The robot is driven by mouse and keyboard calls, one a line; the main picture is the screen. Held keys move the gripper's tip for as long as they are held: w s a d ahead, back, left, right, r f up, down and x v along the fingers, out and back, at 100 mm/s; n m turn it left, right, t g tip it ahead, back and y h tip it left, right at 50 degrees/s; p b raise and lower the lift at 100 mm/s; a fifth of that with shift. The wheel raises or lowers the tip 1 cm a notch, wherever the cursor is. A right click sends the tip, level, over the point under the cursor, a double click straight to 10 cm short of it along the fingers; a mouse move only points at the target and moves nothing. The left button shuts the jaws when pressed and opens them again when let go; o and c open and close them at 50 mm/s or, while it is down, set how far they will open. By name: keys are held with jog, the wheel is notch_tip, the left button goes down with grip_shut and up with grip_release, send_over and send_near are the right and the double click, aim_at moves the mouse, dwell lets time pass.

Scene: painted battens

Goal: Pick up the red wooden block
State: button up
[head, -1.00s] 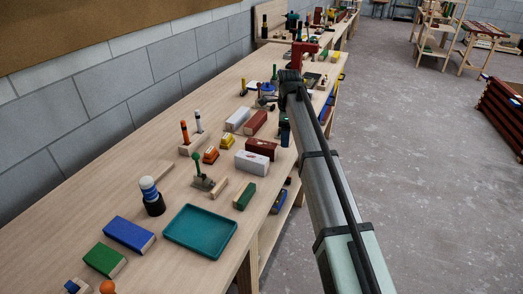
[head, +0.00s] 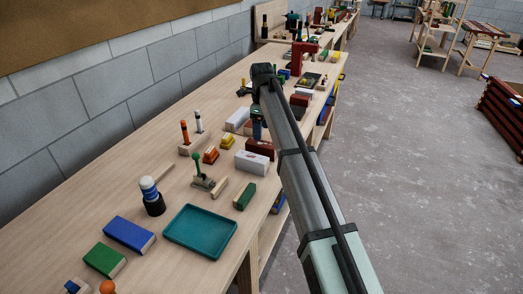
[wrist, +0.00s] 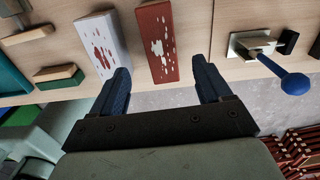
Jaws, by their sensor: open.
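The red wooden block (wrist: 157,42) has white paint splotches and lies on the workbench, in the upper middle of the wrist view. In the head view the red block (head: 261,146) shows just behind a white block, partly hidden by my arm. My gripper (wrist: 160,68) is open and empty. Its two blue fingers are on either side of the red block's near end in the wrist view, the left one close to the white block. I cannot tell the height of the fingertips above the bench.
A white block (wrist: 101,45) with red splotches lies left of the red block. A clamp with a blue knob (wrist: 295,84) stands to the right. A green block (head: 244,196) and a teal tray (head: 201,232) lie nearer. The bench's front edge runs close by.

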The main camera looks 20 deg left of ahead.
aim_at(261, 143)
jog(key=shift+w+a+f, duration=0.1)
jog(key=shift+f, duration=2.9)
jog(key=shift+c, duration=0.3)
jog(key=c, duration=1.2)
jog(key=shift+r, duration=0.15)
